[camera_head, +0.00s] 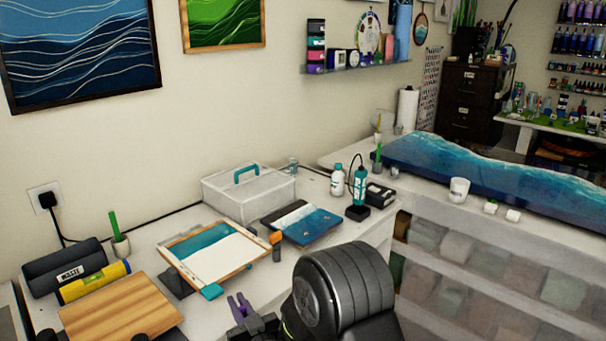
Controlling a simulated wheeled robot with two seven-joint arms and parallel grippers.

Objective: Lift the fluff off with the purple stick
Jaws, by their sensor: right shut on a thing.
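My right gripper (252,325) is low in the middle of the head view, over the front edge of the bench. It is shut on the purple stick (240,306), whose purple part shows as two short upright pieces at the jaws. My dark forearm hides part of the bench beside it. Behind the gripper lies a wood-framed tray (180,254) with a teal and white surface. To its right is a blue and white panel (310,224). I cannot make out any fluff at this size. My left gripper does not show.
A clear box with a teal handle (248,195) stands behind the tray.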

